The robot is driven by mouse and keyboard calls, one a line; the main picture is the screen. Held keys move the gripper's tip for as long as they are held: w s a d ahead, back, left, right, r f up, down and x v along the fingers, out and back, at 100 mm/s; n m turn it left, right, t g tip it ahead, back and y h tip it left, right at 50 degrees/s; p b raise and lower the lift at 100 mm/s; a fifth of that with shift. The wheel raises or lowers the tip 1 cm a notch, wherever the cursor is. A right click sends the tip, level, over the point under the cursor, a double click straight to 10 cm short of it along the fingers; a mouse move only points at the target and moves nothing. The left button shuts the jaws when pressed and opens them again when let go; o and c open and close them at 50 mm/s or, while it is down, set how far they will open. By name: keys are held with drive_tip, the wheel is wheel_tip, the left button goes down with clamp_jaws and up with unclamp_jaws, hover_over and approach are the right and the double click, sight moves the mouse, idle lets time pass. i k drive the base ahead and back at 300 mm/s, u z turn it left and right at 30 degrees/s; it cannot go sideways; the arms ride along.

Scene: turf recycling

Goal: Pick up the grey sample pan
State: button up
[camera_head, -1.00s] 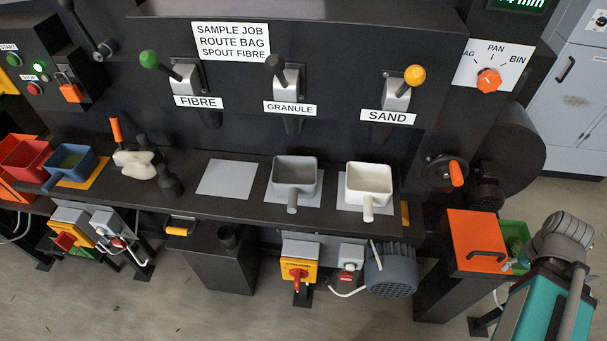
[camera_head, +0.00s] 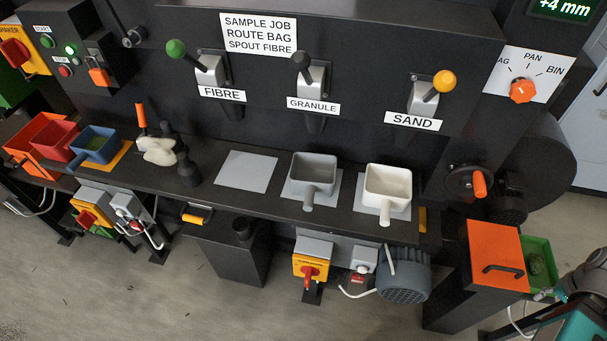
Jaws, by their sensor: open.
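The grey sample pan (camera_head: 327,188) stands upright on a light grey pad (camera_head: 284,196) on the dark shelf, below the GRANULE lever. Its short handle points toward me, and its inside looks empty. A white pan (camera_head: 399,188) of like shape stands just right of it on its own pad. Part of my arm (camera_head: 590,308) shows at the lower right corner, well away from the grey pan. I cannot make out my gripper in this view.
Left of the grey pan lies a bare pad (camera_head: 246,172). Dark weights (camera_head: 188,172) and a cream object (camera_head: 157,150) stand farther left, then blue (camera_head: 95,150) and red pans. Levers overhang the shelf. An orange box (camera_head: 496,250) stands at right; a motor (camera_head: 403,277) hangs below.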

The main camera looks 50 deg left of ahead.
sight(310, 176)
drive_tip(key=u, duration=0.05)
drive_tip(key=k, duration=1.65)
drive_tip(key=u, duration=1.15)
drive_tip(key=i, duration=1)
drive_tip(key=u, duration=0.05)
